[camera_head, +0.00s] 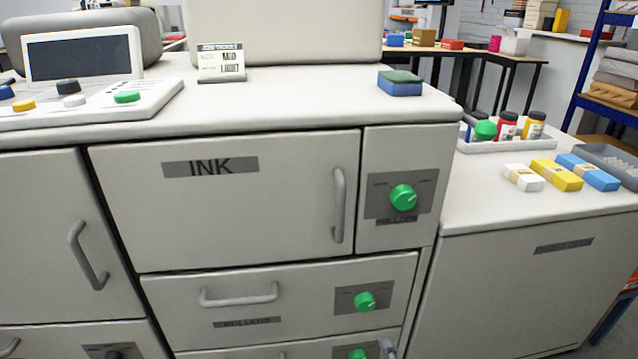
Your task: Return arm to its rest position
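Neither of my grippers shows clearly in the head view, and no arm comes in from the left. A small grey piece (388,348) shows at the bottom edge beside the lowest green knob; I cannot tell what it belongs to. The machine in front has a shut INK door (240,205) with a vertical handle. A green knob (403,198) sits on the panel to its right. Below is a shut ROLLERS drawer (250,322) with a horizontal handle and another green knob (365,301).
A control console (85,60), a job ticket stand (221,62) and a blue-green sponge block (400,83) sit on the machine top. The right cabinet (520,280) carries a tray of bottles (507,126) and white, yellow and blue packs (555,174). A blue-framed shelf (590,60) stands behind.

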